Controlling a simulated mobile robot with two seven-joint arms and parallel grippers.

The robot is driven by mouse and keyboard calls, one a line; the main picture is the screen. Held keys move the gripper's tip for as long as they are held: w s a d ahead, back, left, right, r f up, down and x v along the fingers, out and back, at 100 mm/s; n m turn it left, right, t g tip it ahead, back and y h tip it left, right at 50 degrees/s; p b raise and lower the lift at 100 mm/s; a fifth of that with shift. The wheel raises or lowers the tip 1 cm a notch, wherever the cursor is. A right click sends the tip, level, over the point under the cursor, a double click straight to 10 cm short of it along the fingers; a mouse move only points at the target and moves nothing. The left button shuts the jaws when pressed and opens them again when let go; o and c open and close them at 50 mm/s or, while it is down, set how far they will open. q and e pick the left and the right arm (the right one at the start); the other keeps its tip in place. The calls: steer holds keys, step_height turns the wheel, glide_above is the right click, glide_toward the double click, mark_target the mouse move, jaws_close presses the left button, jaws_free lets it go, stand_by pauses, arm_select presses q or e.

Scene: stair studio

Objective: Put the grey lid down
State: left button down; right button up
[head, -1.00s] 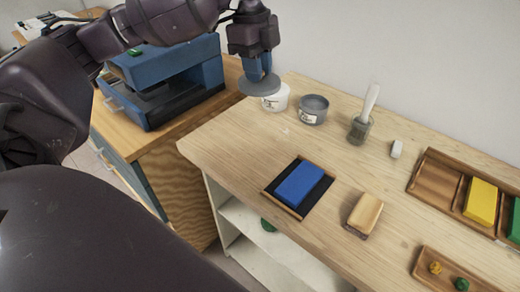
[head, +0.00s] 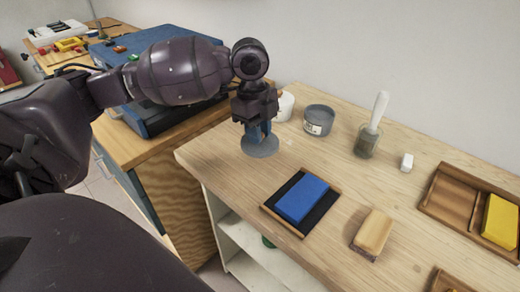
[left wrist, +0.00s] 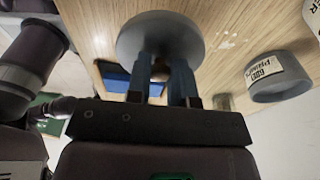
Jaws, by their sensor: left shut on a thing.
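The grey lid (head: 262,149) is a round flat disc over the left end of the wooden worktop. My left gripper (head: 258,130), with blue fingers, is shut on it from above. In the left wrist view the lid (left wrist: 160,34) lies flat across the ends of the left gripper's fingers (left wrist: 162,72). The lid is at or just above the worktop; I cannot tell if it touches. A grey labelled tub (head: 319,121) stands to the right of it. It also shows in the left wrist view (left wrist: 278,78). My right gripper is not in view.
A white tub (head: 285,107) stands behind the lid, partly hidden by the gripper. A blue block on a dark tray (head: 270,213) lies in front. A brush in a jar (head: 367,140), a white eraser-like block (head: 406,162) and a sponge-like block (head: 373,233) stand to the right.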

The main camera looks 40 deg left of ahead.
mark_target(259, 159)
arm_select(q)
step_height(259, 159, down, 6)
steer(key=shift+r+b, duration=0.2)
steer(key=shift+b, duration=0.45)
steer(key=shift+f, duration=0.1)
steer(key=c, duration=1)
jaws_free()
